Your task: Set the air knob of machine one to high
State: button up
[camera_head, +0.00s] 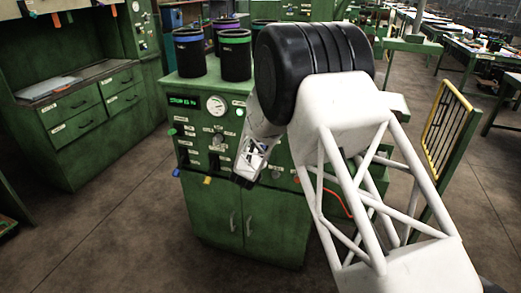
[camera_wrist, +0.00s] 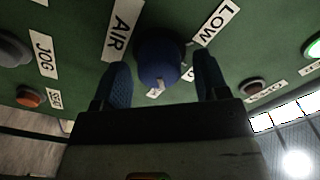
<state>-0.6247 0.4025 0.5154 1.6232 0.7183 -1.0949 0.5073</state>
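The air knob (camera_wrist: 160,60) is a round blue knob on the green panel in the wrist view. The AIR label (camera_wrist: 122,30) is left of it and the LOW label (camera_wrist: 216,25) is right of it. A white mark shows on the knob's lower edge; its exact setting I cannot tell. My gripper (camera_wrist: 163,84) is open, with one blue finger on each side of the knob; contact is not clear. In the head view my gripper (camera_head: 246,176) is at the front of the green machine (camera_head: 215,215), and the knob is not discernible there.
In the head view, a gauge (camera_head: 216,105) and a green display (camera_head: 184,101) sit above. Black canisters (camera_head: 190,54) stand on top. A yellow-railed barrier (camera_head: 443,120) is at right.

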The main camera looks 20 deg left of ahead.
jog(key=shift+s, duration=0.1)
jog(key=s, duration=0.7)
jog(key=shift+s, duration=0.3)
dwell(0.5)
jog(key=d+r+n+g+y, duration=0.2)
jog(key=d+r+n+g, duration=0.1)
jog(key=d+r, duration=0.9)
jog(key=s+d+r+n+g+y, duration=0.1)
jog(key=s+d+r+n+g, duration=0.1)
jog(key=s+d+r, duration=0.3)
jog(key=s+d+r+n+g, duration=0.15)
jog(key=s+d, duration=0.25)
jog(key=d, duration=0.4)
jog(key=s+d+r+n+g+h, duration=0.1)
jog(key=s+d+g, duration=0.2)
jog(key=s+d, duration=0.5)
jog(key=s+d+r+n+g+h, duration=0.1)
jog(key=s+d+g, duration=0.2)
jog(key=s, duration=1.4)
jog(key=s+d+r+n+g+h, duration=0.1)
jog(key=s+d+r+g, duration=0.1)
jog(key=s+d, duration=1)
jog(key=shift+s+d+g, duration=0.3)
jog(key=shift+s+g, duration=0.15)
jog(key=shift+s, duration=0.15)
